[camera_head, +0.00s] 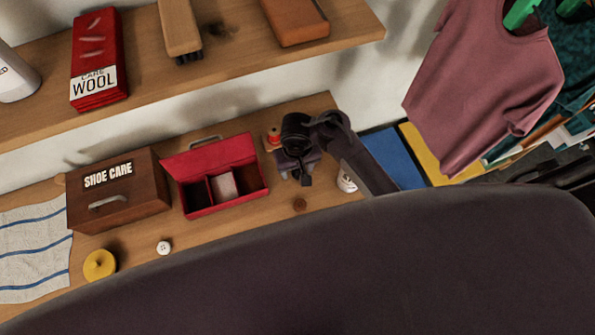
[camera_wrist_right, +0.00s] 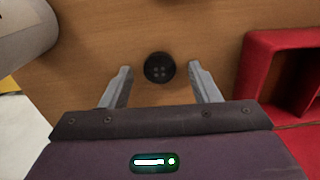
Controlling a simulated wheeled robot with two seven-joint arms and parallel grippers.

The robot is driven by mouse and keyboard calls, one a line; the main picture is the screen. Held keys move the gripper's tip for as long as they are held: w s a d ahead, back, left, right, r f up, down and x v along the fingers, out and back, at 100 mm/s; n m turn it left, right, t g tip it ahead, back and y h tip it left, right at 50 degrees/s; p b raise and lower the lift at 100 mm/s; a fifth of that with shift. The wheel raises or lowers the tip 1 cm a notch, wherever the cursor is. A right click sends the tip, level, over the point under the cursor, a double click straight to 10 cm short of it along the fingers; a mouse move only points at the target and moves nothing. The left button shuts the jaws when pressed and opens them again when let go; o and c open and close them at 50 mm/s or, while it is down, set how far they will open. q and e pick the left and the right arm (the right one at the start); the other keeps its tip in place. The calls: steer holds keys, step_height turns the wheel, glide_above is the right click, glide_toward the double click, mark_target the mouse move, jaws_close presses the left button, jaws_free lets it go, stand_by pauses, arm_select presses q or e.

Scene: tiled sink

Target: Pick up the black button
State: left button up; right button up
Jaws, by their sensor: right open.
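The black button (camera_wrist_right: 159,67) is a dark round disc with holes, lying flat on the wooden surface in the right wrist view. In that view my right gripper (camera_wrist_right: 159,75) is open, with one fingertip on each side of the button and a gap to it on both sides. In the head view my right gripper (camera_head: 300,170) is over the shelf, just right of the red box. I cannot make out the black button there; the gripper seems to hide it. My left gripper is not in view.
The open red box (camera_head: 222,212) stands close left of the gripper, and shows in the wrist view (camera_wrist_right: 252,75). A white container (camera_head: 346,182), a thread spool (camera_head: 273,137) and a brown button (camera_head: 300,204) are near. A white button (camera_head: 164,247) lies further left. The upper shelf (camera_head: 235,60) overhangs.

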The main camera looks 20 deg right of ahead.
steer(key=c, duration=1.1)
steer(key=shift+o, duration=0.2)
steer(key=shift+s+r, duration=0.1)
